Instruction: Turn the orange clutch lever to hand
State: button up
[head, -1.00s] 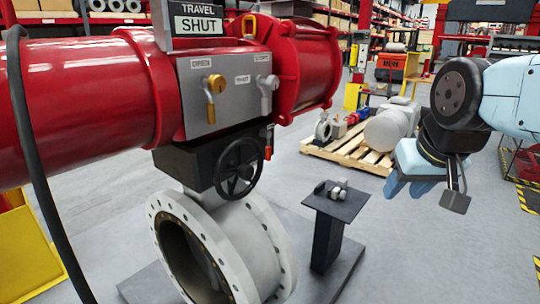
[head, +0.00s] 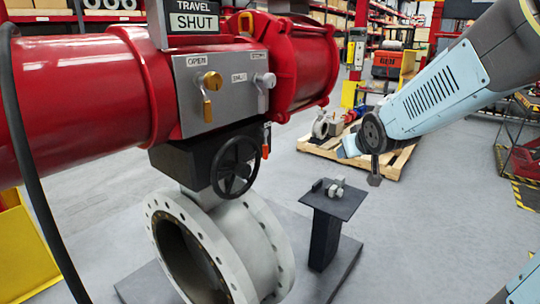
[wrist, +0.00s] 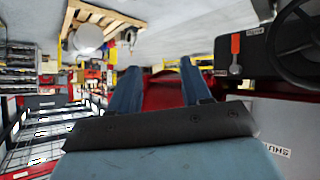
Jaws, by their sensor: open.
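The orange clutch lever (head: 265,149) hangs on the right side of the black gearbox (head: 190,165), beside the black handwheel (head: 235,167). In the wrist view the lever (wrist: 235,45) shows as an orange bar on a dark plate, right of my fingers and left of the handwheel (wrist: 303,40). My gripper (wrist: 158,78) is open, with two blue fingers apart and nothing between them. In the head view its blue end (head: 350,147) points left toward the gearbox, clear of the lever; my wrist partly hides it.
The red actuator (head: 90,100) carries a grey panel (head: 225,100) with a yellow handle (head: 208,95) and a grey handle (head: 265,82). A flanged pipe body (head: 250,240) is below. A dark pedestal (head: 325,235) with small fittings stands right of it. A pallet (head: 392,163) lies behind.

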jog(key=w+a+f+n+t+y, duration=0.2)
jog(key=w+a+f+y, duration=0.1)
jog(key=w+a+f, duration=0.4)
jog(key=n+t+y, duration=0.1)
jog(key=n+y, duration=0.1)
jog(key=y, duration=0.5)
send_near(267, 152)
jog(key=x, duration=0.8)
jog(key=shift+w+a+f, duration=0.15)
jog(key=shift+w+a, duration=0.05)
jog(key=shift+w, duration=0.15)
jog(key=shift+c, duration=0.2)
grip_shut()
